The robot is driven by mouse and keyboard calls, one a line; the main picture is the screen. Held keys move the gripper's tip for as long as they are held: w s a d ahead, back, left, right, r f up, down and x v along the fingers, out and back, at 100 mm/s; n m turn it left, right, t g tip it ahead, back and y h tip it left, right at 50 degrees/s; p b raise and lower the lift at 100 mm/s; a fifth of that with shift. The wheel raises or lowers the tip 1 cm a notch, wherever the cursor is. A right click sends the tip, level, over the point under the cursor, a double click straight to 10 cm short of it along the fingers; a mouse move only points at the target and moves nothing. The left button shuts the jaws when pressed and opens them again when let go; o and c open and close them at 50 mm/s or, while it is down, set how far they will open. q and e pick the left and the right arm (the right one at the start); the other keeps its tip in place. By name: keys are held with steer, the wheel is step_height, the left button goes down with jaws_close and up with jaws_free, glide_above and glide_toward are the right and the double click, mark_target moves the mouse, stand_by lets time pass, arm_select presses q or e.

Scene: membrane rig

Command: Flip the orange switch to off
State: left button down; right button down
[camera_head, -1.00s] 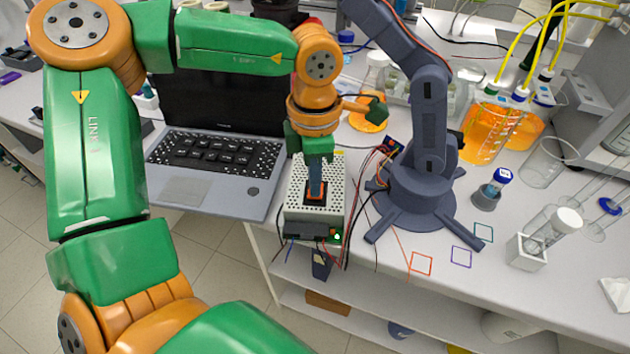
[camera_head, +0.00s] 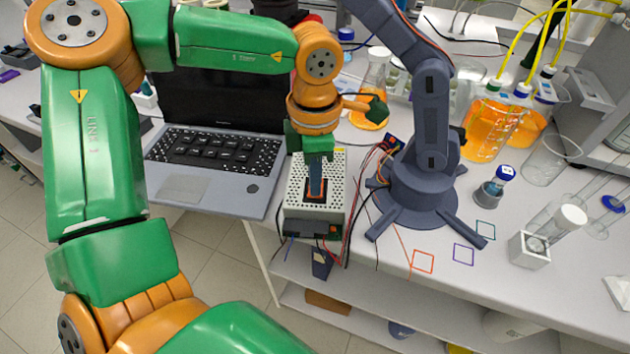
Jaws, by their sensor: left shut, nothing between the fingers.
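The orange switch (camera_head: 315,198) sits in a dark frame on top of a white perforated power supply box (camera_head: 298,200) at the bench's front edge. Only a thin orange edge shows around my fingertips, so its tilt is hard to tell. My left gripper (camera_head: 316,190) points down from above, shut and empty, with its tips at the switch. It looks to be touching the switch. No green light shows on the box's front end. My right gripper is not in view.
An open laptop (camera_head: 215,165) stands just left of the box. A small dark blue-grey robot arm (camera_head: 425,190) stands close on the right. Loose wires (camera_head: 360,190) run between the box and that arm. Glassware with orange liquid (camera_head: 490,130) stands further right.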

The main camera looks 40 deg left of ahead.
arm_select(q)
step_height(320, 180, up, 7)
steer(key=p, duration=0.4)
steer(key=shift+f, duration=0.2)
